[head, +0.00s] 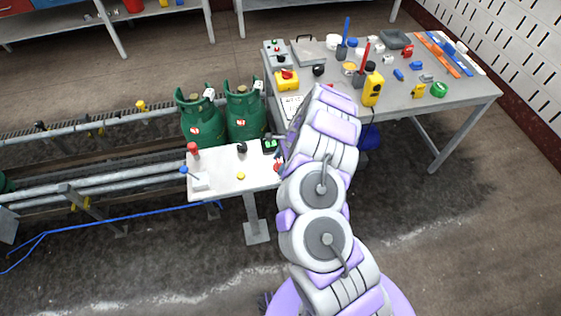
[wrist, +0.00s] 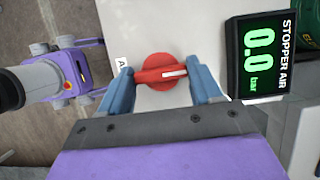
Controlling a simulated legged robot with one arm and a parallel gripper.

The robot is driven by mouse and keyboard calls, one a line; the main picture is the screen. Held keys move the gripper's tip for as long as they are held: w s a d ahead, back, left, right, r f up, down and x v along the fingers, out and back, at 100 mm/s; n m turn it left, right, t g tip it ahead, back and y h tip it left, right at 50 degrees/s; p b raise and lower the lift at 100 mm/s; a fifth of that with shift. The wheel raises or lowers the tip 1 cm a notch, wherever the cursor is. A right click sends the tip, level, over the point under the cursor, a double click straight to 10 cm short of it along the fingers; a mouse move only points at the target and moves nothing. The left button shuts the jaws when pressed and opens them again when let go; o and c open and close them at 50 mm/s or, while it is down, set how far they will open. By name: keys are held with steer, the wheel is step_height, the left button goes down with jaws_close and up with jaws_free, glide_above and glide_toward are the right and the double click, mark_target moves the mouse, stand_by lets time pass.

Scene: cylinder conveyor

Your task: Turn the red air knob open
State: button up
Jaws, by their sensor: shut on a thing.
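The red air knob (wrist: 160,71) sits on the white panel in the middle of the wrist view. It is round with a raised bar and a white mark pointing right. My gripper (wrist: 162,80) has its two blue fingers at either end of the bar, shut on the knob. A label left of the knob is mostly covered by a finger.
The white panel table (head: 220,177) also bears a red-topped post (head: 193,150), a black knob (head: 242,148) and a yellow button (head: 241,176). Green gas cylinders (head: 203,118) stand behind it. A grey workbench (head: 440,103) with tools is at the right. Floor at the front is clear.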

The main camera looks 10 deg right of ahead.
steer(key=shift+c, duration=1.4)
steer(key=shift+n, duration=0.3)
steer(key=shift+w+d+n+g+b, duration=0.15)
steer(key=shift+n+g+b, duration=0.25)
steer(key=shift+n, duration=0.5)
steer(key=n+g, duration=0.1)
steer(key=n, duration=0.1)
steer(key=n+g+h, duration=0.1)
steer(key=n, duration=0.2)
steer(key=shift+w+a, duration=0.1)
steer(key=shift+a, duration=0.1)
steer(key=n+h, duration=0.1)
steer(key=n, duration=0.2)
steer(key=shift+w+r+g, duration=0.1)
steer(key=shift+w+g, duration=0.05)
steer(key=shift+g, duration=0.25)
steer(key=n+p, duration=0.1)
steer(key=n, duration=0.2)
steer(key=shift+a+h, duration=0.15)
steer(key=shift+h, duration=0.25)
steer(key=shift+w+a+n+g+h+p, duration=0.1)
steer(key=shift+n+g+h+p, duration=0.25)
steer(key=shift+n, duration=0.75)
steer(key=shift+n+g+h+p, duration=0.15)
steer(key=shift+n+h, duration=0.4)
steer(key=shift+n, duration=0.55)
